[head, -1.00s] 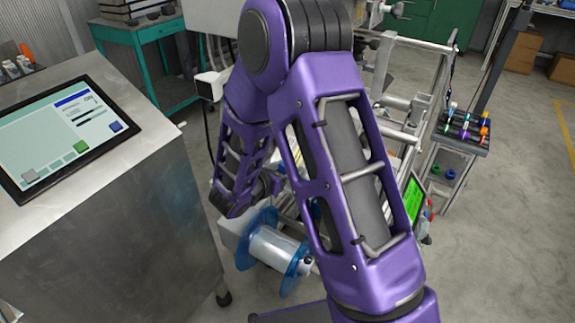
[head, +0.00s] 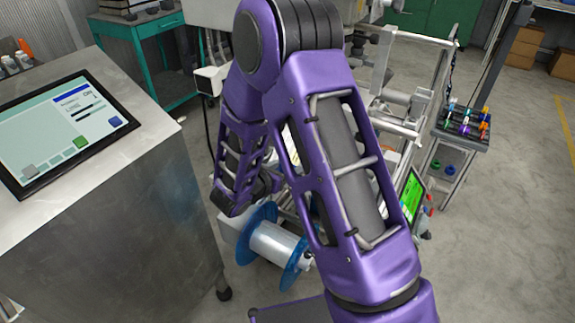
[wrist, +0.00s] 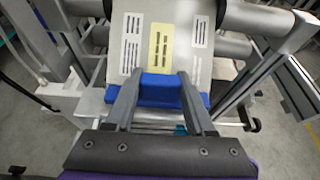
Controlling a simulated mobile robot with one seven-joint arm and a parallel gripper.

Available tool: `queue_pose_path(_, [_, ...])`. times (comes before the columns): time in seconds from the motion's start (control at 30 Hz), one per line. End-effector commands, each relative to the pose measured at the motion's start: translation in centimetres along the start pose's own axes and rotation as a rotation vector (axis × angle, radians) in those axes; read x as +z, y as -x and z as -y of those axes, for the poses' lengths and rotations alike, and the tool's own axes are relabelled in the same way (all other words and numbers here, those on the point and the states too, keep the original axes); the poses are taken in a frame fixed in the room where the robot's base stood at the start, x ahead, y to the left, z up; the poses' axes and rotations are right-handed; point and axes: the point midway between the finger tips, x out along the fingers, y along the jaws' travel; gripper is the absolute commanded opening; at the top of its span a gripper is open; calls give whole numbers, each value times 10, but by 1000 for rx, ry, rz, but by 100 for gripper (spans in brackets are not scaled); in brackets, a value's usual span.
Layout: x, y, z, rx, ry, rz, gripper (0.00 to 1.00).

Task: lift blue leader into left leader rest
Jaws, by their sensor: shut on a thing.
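In the wrist view my gripper (wrist: 160,77) is shut on the blue leader (wrist: 160,96), a blue bar-like piece between and under the two grey fingers. Just beyond it a pale sheet (wrist: 117,50) with dark printed slots and a yellow middle strip (wrist: 159,46) runs up to grey rollers. I cannot tell whether the blue leader touches this sheet. In the head view my purple arm hides the gripper and the leader. I cannot make out which part is the left leader rest.
A reel with blue flanges and white film (head: 272,244) sits low beside my arm. A metal cabinet with a touch screen (head: 62,130) stands at the left. A small green screen (head: 412,197) and a rack of coloured spools (head: 462,126) are at the right. Open floor lies at the lower right.

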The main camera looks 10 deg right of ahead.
Motion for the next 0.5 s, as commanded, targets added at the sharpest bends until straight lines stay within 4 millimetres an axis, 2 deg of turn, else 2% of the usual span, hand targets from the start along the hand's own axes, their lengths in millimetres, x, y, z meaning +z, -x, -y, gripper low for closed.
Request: queue_pose_path(0.5, [-10,-4,0,1,1,0,0])
